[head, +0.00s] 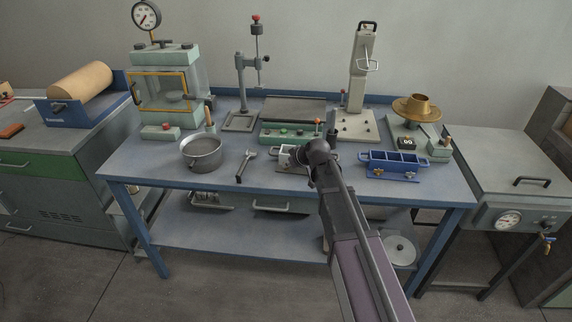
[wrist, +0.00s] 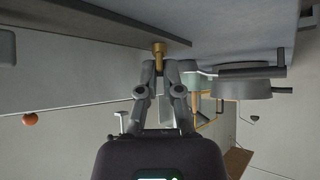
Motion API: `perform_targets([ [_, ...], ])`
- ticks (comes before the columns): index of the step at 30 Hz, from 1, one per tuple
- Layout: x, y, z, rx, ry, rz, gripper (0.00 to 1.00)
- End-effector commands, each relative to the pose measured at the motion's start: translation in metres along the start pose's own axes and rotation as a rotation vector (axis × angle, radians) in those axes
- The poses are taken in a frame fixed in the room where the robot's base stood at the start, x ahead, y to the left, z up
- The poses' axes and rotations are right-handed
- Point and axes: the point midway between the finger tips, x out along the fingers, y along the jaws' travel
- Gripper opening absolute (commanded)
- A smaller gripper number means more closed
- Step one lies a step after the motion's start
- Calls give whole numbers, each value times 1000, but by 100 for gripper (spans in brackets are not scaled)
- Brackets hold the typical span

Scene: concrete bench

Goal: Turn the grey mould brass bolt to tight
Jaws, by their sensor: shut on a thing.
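The grey mould (head: 286,158) sits on the bench towards the front, on a dark base plate. My arm hides its right part in the head view. In the wrist view, the brass bolt (wrist: 158,47) shows just beyond my fingertips. My gripper (wrist: 159,66) has its two fingers closed together on the bolt's near end. In the head view the fingers and the bolt are hidden behind my wrist and arm. I cannot tell how far the bolt is turned.
A blue mould (head: 393,164) with brass bolts stands just right of my arm. A wrench (head: 245,163) and a metal pan (head: 201,153) lie to the left. A press stand (head: 357,100) rises behind. The bench's front edge (head: 225,186) is fairly clear.

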Motion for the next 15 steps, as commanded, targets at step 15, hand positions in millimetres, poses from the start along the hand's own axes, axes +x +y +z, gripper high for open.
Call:
perform_targets([
  [15,0,-3,0,148,0,152,0],
])
